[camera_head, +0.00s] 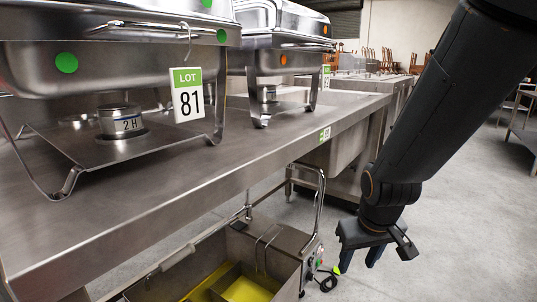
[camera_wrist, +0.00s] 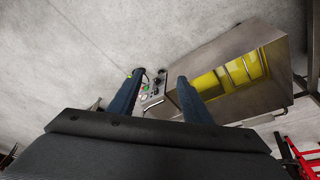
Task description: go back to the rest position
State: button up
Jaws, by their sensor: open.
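My gripper (camera_head: 360,256) hangs at the end of my dark arm, right of the steel bench, pointing down. In the wrist view its two blue-grey fingers (camera_wrist: 157,88) stand apart with nothing between them. Beyond and below the fingertips, a steel fryer (camera_wrist: 225,65) with a yellow interior sits near the grey floor. The fryer's control end, with knobs and a cable, shows close to the left of the gripper in the head view (camera_head: 309,262). I cannot tell whether the gripper touches anything; it appears free.
A steel bench (camera_head: 230,175) carries two chafing dishes, the nearer one (camera_head: 120,62) with a LOT 81 tag (camera_head: 187,95) and a burner can (camera_head: 120,121) under it. Open concrete floor (camera_head: 465,225) lies at right. A red frame (camera_wrist: 300,155) stands at the wrist view's lower right.

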jog(key=s+a+r+n+g, duration=0.3)
jog(key=s+a+n, duration=0.1)
jog(key=s+a, duration=1.4)
jog(key=d+r+m+p, duration=0.2)
jog(key=d+r+p, duration=0.6)
jog(key=r+p, duration=0.3)
jog(key=d+r+m+p, duration=0.3)
jog(key=d+r+p, duration=0.5)
jog(key=r+p, duration=0.3)
jog(key=p, duration=0.3)
jog(key=shift+w+d+m, duration=0.2)
jog(key=shift+d+m, duration=0.1)
